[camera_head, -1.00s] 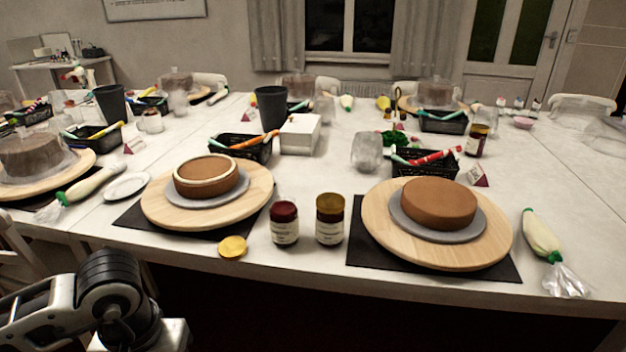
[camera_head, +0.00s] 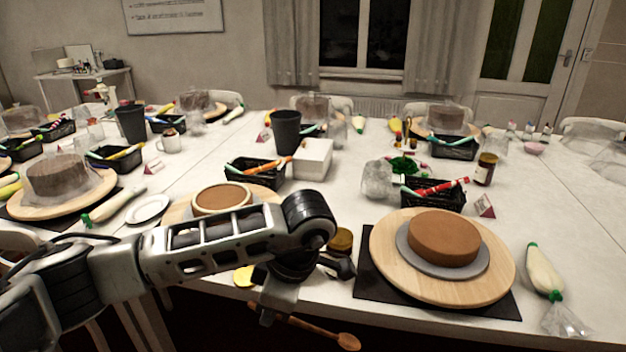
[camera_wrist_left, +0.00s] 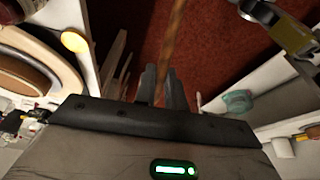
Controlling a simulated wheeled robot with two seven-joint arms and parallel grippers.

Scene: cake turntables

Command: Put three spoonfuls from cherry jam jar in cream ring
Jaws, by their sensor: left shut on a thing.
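My left gripper (camera_head: 270,312) is shut on a wooden spoon (camera_head: 347,341), low in front of the table's near edge. The spoon's bowl is at the right, and I cannot see anything in it. In the left wrist view the fingers (camera_wrist_left: 162,88) grip the spoon's handle (camera_wrist_left: 173,45). The cake with the pale cream ring (camera_head: 222,198) is on its turntable, partly behind my arm. The jar with the golden-brown top (camera_head: 341,240) shows just past my wrist. The dark-red-topped jar is hidden behind my arm. My right gripper is not in view.
A plain brown cake (camera_head: 443,238) stands on the right turntable (camera_head: 500,283). A yellow lid (camera_head: 243,276) lies near the front edge. A piping bag (camera_head: 543,272) lies at the far right. Black baskets and a dark cup (camera_head: 286,132) stand further back.

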